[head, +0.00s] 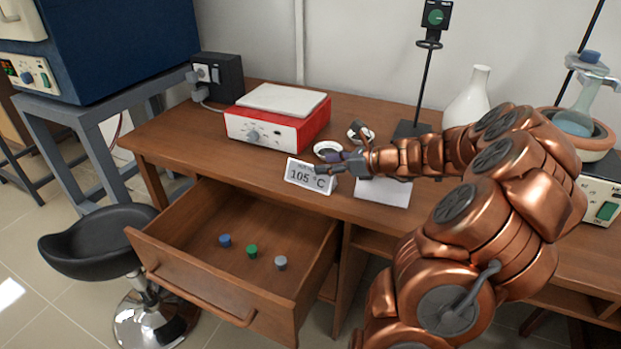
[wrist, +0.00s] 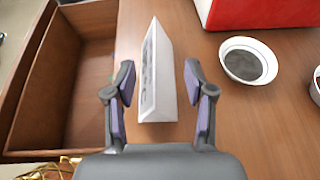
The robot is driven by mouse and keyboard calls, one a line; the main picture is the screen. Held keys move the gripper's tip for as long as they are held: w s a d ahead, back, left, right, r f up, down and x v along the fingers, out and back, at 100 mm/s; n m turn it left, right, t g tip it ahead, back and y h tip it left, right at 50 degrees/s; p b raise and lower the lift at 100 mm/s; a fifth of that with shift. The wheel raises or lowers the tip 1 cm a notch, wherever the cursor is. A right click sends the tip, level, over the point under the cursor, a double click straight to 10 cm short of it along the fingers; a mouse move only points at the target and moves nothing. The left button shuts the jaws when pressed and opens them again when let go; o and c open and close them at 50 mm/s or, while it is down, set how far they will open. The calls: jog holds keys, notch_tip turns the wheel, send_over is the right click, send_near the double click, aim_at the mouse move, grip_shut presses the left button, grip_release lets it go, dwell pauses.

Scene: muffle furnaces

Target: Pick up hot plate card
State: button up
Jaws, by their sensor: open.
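The hot plate card (head: 311,175) is a small white folded card reading "105 °C". It stands upright on the wooden table near the front edge, above the open drawer. In the wrist view the card (wrist: 158,75) stands between the two fingers of my gripper (wrist: 158,85), with a gap on each side. My gripper (head: 338,167) is open and also shows in the head view beside the card. The red hot plate (head: 278,120) with a white top stands behind the card.
A small white dish (wrist: 247,62) is close to the right of my gripper. The open drawer (head: 215,275) holds several small coloured caps. A stand (head: 412,129) and a white flask (head: 468,98) are farther back.

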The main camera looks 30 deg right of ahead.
aim_at(311, 166)
jog(key=x, duration=0.4)
jog(key=shift+s+a+f, duration=0.1)
jog(key=shift+a+f, duration=0.05)
jog(key=shift+a, duration=0.2)
jog(key=shift+w+a+f+b, duration=0.2)
jog(key=shift+w+a+b, duration=0.1)
jog(key=shift+w, duration=0.25)
jog(key=c, duration=0.9)
jog(key=shift+r, duration=0.1)
